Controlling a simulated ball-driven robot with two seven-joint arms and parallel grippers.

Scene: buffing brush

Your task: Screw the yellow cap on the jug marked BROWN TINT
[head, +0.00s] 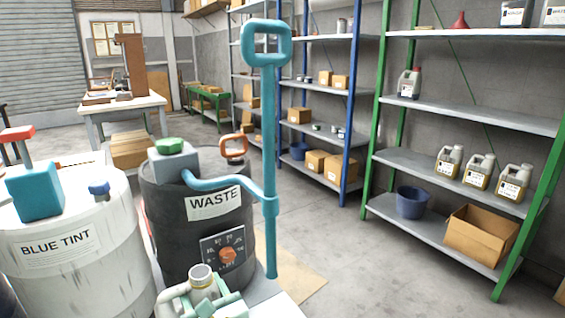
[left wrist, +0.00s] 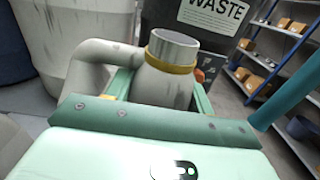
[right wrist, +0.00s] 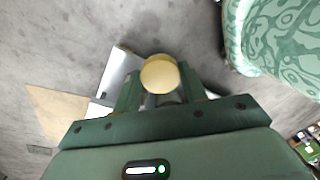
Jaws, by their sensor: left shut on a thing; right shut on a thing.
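My left gripper (head: 208,303) is at the bottom edge of the head view, shut on a pale grey jug (head: 173,303). In the left wrist view the jug (left wrist: 162,88) stands upright between the fingers, with its handle to the left. Its neck (left wrist: 172,47) has a grey top above a yellow ring, with no yellow cap on it. The jug's label is hidden, so I cannot read its marking. In the right wrist view my right gripper (right wrist: 159,86) is shut on a round yellow cap (right wrist: 160,72), apart from any jug. The right gripper is outside the head view.
A black WASTE drum (head: 180,225) with a tall teal pump (head: 269,150) stands just behind the jug. A white BLUE TINT drum (head: 110,265) is at left. Shelves (head: 440,170) at right hold several jugs (head: 480,172), a blue bucket (head: 411,203) and a carton (head: 480,235).

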